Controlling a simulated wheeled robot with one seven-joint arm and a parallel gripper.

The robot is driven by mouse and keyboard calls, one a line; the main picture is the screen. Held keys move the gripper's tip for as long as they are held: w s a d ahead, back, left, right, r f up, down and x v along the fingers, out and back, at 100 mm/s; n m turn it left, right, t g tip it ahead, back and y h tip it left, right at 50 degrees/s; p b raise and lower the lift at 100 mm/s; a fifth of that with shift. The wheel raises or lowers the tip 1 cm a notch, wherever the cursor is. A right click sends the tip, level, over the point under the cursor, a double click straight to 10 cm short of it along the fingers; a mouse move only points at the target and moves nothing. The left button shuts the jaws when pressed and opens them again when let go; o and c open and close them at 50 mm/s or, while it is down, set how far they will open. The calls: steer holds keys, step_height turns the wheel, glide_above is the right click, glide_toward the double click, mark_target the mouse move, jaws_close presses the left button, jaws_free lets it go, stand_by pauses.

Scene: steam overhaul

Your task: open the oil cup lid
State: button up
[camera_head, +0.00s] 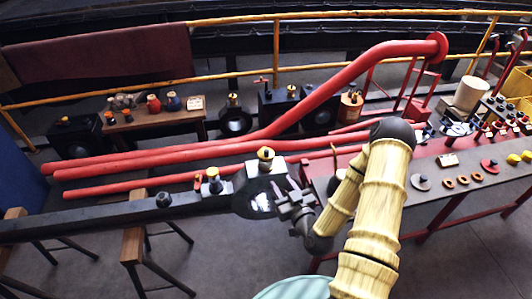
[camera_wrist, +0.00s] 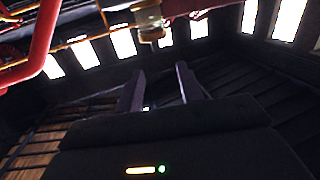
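A small brass oil cup (camera_head: 266,160) with a yellow top stands upright on the big dark eye end of a long rod (camera_head: 120,213). Whether its lid is open or shut is too small to tell. My gripper (camera_head: 284,187) is just below and to the right of this cup in the head view, apart from it. In the wrist view, the two fingers of my gripper (camera_wrist: 160,72) stand apart with nothing between them. A brass and pale fitting (camera_wrist: 148,18), likely the same cup, hangs past the fingertips at the top edge, partly cut off.
Long red pipes (camera_head: 160,159) run behind the rod. A dark block with a brass piece (camera_head: 213,184) sits on the rod to the left. A bench (camera_head: 440,202) with several small parts is at the right.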

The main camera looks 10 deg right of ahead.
steer(key=shift+s+d+m+t+h, duration=0.2)
steer(key=shift+m+t+h, duration=0.1)
steer(key=shift+t+h, duration=0.1)
steer(key=shift+w+b, duration=0.2)
steer(key=shift+b, duration=0.15)
steer(key=b, duration=0.9)
glide_toward(268, 154)
steer(key=w, duration=0.5)
steer(key=w+a+p, duration=0.1)
steer(key=w, duration=0.3)
steer(key=w+a, duration=0.1)
steer(key=w, duration=0.2)
steer(key=shift+w+a, duration=0.1)
steer(key=shift+w, duration=0.2)
jaws_close()
